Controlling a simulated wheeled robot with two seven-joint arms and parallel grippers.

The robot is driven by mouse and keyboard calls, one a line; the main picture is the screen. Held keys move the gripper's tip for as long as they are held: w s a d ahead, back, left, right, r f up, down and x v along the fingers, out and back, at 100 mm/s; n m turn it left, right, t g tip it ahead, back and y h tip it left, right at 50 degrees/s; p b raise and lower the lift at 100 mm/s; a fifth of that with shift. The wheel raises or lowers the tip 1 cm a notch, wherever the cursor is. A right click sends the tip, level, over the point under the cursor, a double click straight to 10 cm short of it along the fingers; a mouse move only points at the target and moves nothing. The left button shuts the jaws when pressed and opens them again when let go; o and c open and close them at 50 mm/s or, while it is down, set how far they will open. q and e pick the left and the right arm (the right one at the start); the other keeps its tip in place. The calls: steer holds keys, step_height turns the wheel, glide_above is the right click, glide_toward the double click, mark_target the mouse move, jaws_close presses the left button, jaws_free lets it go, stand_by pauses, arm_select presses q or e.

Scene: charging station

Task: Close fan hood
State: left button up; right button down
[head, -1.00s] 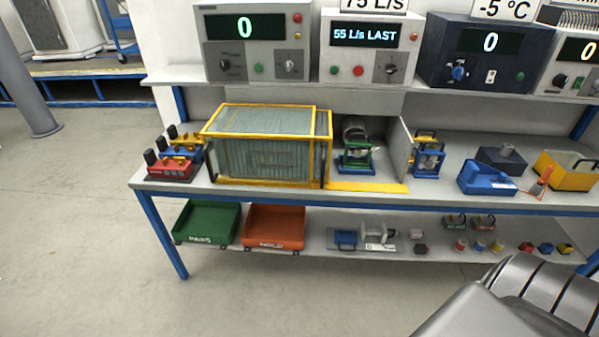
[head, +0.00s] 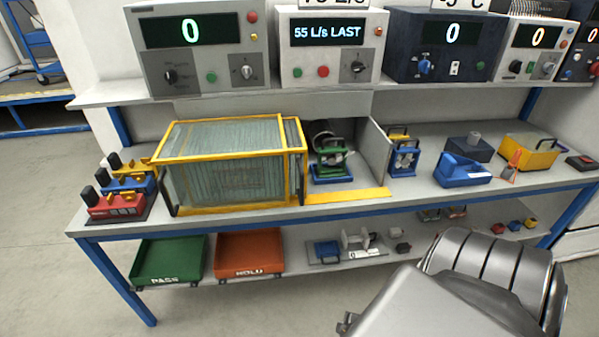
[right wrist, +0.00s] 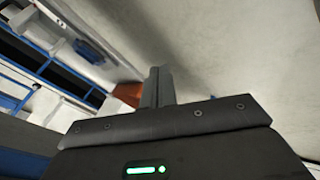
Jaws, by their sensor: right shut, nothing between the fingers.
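The fan hood (head: 225,180), a clear box with a yellow frame, stands on the bench top left of centre. A dark upright handle (head: 300,182) is at its right end. To its right, a fan unit on a green and blue stand (head: 331,165) is uncovered in front, between the hood and a grey upright panel (head: 375,150). A yellow strip (head: 350,195) runs along the bench edge in front of the fan. My right gripper (right wrist: 157,86) is shut and empty in the right wrist view, away from the hood. My left gripper is not in view.
An instrument shelf (head: 260,90) overhangs the bench. Red, blue and yellow blocks (head: 118,190) stand left of the hood. A green tray (head: 168,262) and an orange tray (head: 248,255) sit on the lower shelf. The floor in front of the bench looks clear at left.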

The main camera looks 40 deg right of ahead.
steer(key=w+d+r+n+t+h+b, duration=0.1)
steer(key=w+d+r+n+t+b, duration=0.15)
steer(key=w+r, duration=0.7)
steer(key=w+d+r+n+t+b, duration=0.1)
steer(key=w+d+r+n+t, duration=0.25)
steer(key=w+r, duration=0.65)
steer(key=s+a+r+n+t+y+b, duration=0.1)
steer(key=a+r+n+t, duration=0.15)
steer(key=r, duration=0.95)
steer(key=s+a+r+n+t+y+b, duration=0.1)
steer(key=a+r+n+t+b, duration=0.15)
steer(key=r, duration=1.05)
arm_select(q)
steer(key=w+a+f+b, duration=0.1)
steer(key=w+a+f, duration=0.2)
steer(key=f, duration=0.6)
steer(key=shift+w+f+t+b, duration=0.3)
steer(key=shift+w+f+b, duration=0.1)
arm_select(e)
steer(key=w+d, duration=0.4)
steer(key=w, duration=0.4)
steer(key=shift+w+d+f+m+t, duration=0.25)
steer(key=shift+w+m+t, duration=0.05)
steer(key=shift+w+m, duration=0.1)
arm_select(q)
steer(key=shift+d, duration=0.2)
